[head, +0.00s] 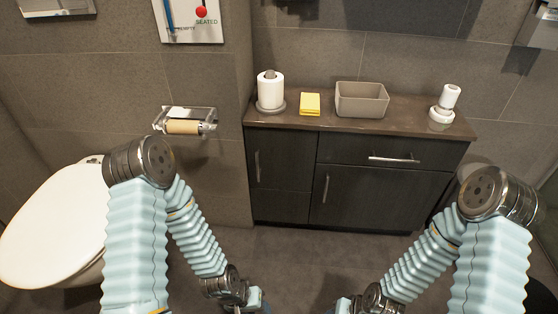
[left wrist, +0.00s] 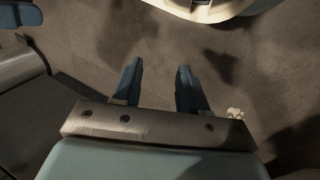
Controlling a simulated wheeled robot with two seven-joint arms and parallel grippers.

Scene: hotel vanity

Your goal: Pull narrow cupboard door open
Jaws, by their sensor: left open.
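The narrow cupboard door (head: 273,172) is the dark panel at the left of the vanity, with a vertical metal handle (head: 257,166). It looks closed, flush with the front. My left gripper (head: 250,300) is low at the bottom of the head view, in front of and below the vanity, well apart from the handle. In the left wrist view its two blue fingers (left wrist: 158,90) are apart with only floor between them. My right gripper (head: 346,304) is at the bottom edge of the head view, partly cut off, so its jaws do not show clearly.
The vanity's wider door (head: 375,197) and drawer (head: 400,152) are to the right. A toilet (head: 50,225) stands left. Floor before the vanity is clear.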

